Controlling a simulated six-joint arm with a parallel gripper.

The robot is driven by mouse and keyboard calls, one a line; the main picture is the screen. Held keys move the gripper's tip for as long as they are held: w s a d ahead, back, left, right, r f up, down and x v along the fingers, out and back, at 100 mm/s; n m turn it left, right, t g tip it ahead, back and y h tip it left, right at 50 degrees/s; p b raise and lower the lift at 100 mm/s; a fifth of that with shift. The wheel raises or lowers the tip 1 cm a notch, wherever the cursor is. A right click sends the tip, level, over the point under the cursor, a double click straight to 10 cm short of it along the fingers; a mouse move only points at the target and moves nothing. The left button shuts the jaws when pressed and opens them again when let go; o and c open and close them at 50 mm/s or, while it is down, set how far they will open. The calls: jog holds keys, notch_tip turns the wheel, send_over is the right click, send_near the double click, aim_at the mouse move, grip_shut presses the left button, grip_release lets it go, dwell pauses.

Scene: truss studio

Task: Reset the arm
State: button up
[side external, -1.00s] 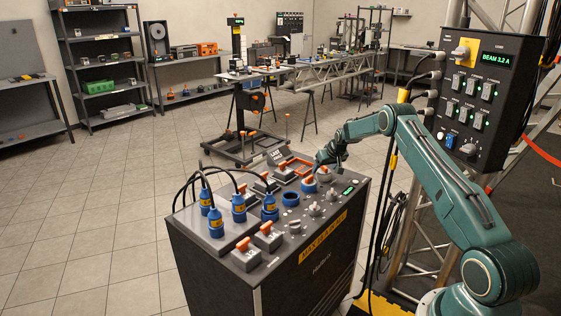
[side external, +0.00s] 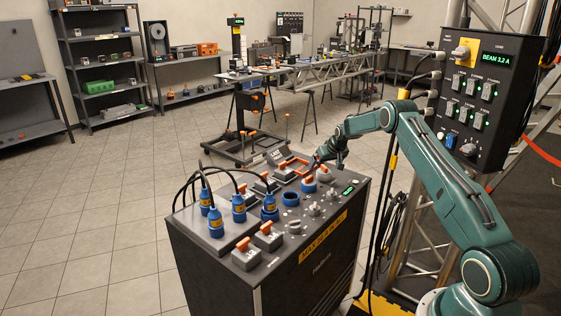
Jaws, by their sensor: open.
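My arm is a green jointed arm at the right. It reaches left over the dark control console (side external: 322,262). My gripper (side external: 316,163) is open above the console's far right part, close to the blue sockets and an orange-handled switch. I see nothing between its fingers, though they are small and dark here. Whether the fingers touch a part of the console, I cannot tell.
Blue plugs (side external: 239,208) with black cables stand upright on the console's left. Orange-handled switches (side external: 268,234) and grey knobs (side external: 315,210) stick up from its top. A black panel (side external: 490,100) hangs on the truss at the right. Open tiled floor (side external: 90,200) lies to the left.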

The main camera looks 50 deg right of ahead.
jog(key=shift+r, duration=3.75)
jog(key=shift+a+r, duration=0.2)
jog(key=s+a+r+n+y, duration=0.1)
jog(key=s+a+r, duration=0.1)
jog(key=a+r, duration=0.75)
jog(key=s+a+r+n, duration=0.1)
jog(key=s+a+r, duration=0.2)
jog(key=a+r, duration=0.6)
jog(key=s+a+r+n, duration=0.2)
jog(key=s+a+r, duration=0.3)
jog(key=s+a, duration=0.75)
jog(key=s+a+f, duration=0.1)
jog(key=s+a, duration=0.3)
jog(key=s, duration=0.3)
jog(key=s+a+f+n+y, duration=0.1)
jog(key=s+a, duration=0.3)
jog(key=s, duration=0.4)
jog(key=s+a+f+n+y, duration=0.1)
jog(key=s+a+f, duration=0.1)
jog(key=s+a, duration=0.3)
jog(key=shift+s+f, duration=0.2)
jog(key=shift+s, duration=1)
jog(key=shift+a, duration=0.1)
